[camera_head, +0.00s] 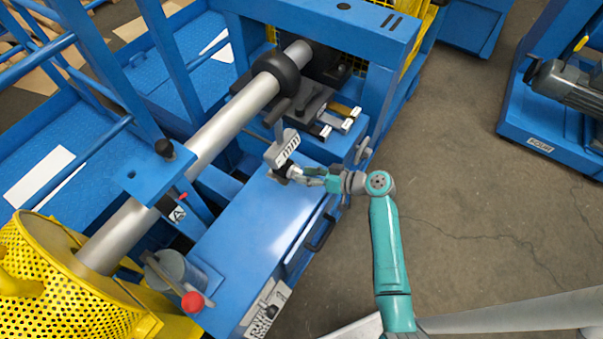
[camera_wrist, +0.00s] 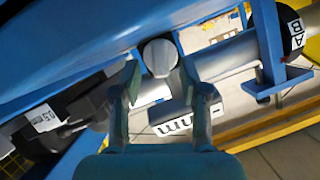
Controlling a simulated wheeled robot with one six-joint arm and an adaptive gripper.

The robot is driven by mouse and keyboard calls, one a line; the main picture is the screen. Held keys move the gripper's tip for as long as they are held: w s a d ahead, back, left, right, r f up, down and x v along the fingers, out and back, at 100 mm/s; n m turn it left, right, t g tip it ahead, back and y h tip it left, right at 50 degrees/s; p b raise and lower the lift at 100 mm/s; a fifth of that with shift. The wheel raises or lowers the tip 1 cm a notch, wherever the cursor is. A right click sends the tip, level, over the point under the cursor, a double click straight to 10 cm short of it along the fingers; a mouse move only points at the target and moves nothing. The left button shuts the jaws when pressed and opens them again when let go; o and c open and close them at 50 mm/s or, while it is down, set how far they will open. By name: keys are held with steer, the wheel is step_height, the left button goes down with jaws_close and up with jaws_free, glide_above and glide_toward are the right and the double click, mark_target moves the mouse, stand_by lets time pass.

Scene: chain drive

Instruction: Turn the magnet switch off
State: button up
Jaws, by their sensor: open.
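A grey device (camera_head: 278,152) with a white label marked "mm" stands on the blue machine near the shaft. It also shows in the wrist view (camera_wrist: 172,122), below a round light-grey end (camera_wrist: 158,57). I cannot tell for sure which part is the magnet switch or its setting; no switch marking is readable. My gripper (camera_head: 306,176) is at the near side of the device. In the wrist view my gripper (camera_wrist: 160,78) has its two fingers apart, one on each side of the round end. I cannot tell whether either finger touches it.
A long metal shaft (camera_head: 222,128) with a black collar (camera_head: 277,72) runs behind the device. Labelled blocks (camera_head: 322,131) sit at its right. A red ball handle (camera_head: 192,302) stands at the near end. The blue cover (camera_head: 240,245) has bare surface.

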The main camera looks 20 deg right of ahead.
steer(key=shift+x, duration=1.2)
jaws_close()
steer(key=shift+s+a+n+t+h, duration=0.15)
steer(key=shift+n+t+h, duration=0.35)
steer(key=shift+n+h, duration=0.75)
steer(key=shift+n+y, duration=0.25)
jaws_free()
steer(key=shift+s, duration=0.1)
steer(key=v, duration=1.2)
steer(key=shift+f, duration=0.1)
